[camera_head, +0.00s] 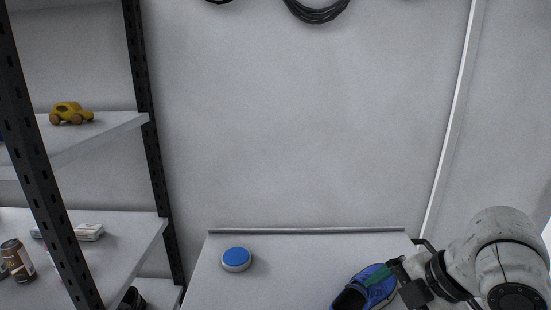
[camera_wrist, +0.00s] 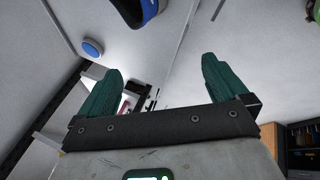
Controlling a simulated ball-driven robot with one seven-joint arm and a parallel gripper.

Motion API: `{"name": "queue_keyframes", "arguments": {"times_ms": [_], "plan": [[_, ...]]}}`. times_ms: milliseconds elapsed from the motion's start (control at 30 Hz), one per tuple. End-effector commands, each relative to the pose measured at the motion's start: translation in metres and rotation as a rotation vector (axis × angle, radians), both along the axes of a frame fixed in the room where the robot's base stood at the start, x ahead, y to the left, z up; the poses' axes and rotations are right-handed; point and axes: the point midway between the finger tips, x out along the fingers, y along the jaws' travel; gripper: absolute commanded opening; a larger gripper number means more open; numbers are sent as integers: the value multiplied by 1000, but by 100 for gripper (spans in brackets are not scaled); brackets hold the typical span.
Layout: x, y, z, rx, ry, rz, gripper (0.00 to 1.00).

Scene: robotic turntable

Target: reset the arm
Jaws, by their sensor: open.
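My gripper (camera_head: 380,277) is at the lower right of the head view, beside or over a blue shoe (camera_head: 373,289), with a green finger in front of it. In the wrist view my gripper (camera_wrist: 160,80) shows two green fingers spread wide apart, with nothing between them. Part of the shoe also shows at the top of the wrist view (camera_wrist: 148,14), apart from the fingers. My arm comes in from the right and hides part of the table there.
A white table (camera_head: 290,275) holds a round blue button (camera_head: 236,258) at its left. A shelf rack (camera_head: 100,238) stands at the left with a yellow toy car (camera_head: 70,113), a brown can (camera_head: 17,260) and a small white box (camera_head: 89,232). The table's middle is clear.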

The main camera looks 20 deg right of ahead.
Motion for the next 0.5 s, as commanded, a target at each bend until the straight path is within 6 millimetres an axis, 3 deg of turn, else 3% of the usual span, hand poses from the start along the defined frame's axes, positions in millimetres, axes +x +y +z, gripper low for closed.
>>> {"name": "queue_keyframes", "arguments": {"times_ms": [33, 100, 267, 367, 500], "plan": [[10, 18, -1, 74, -17, -55, 100], [21, 35, -3, 174, -27, -163, 100], [30, 64, -28, 385, 30, -432, 100], [22, 78, -59, 480, 111, -611, 100], [-8, 90, -116, 546, 258, -875, 100]]}}
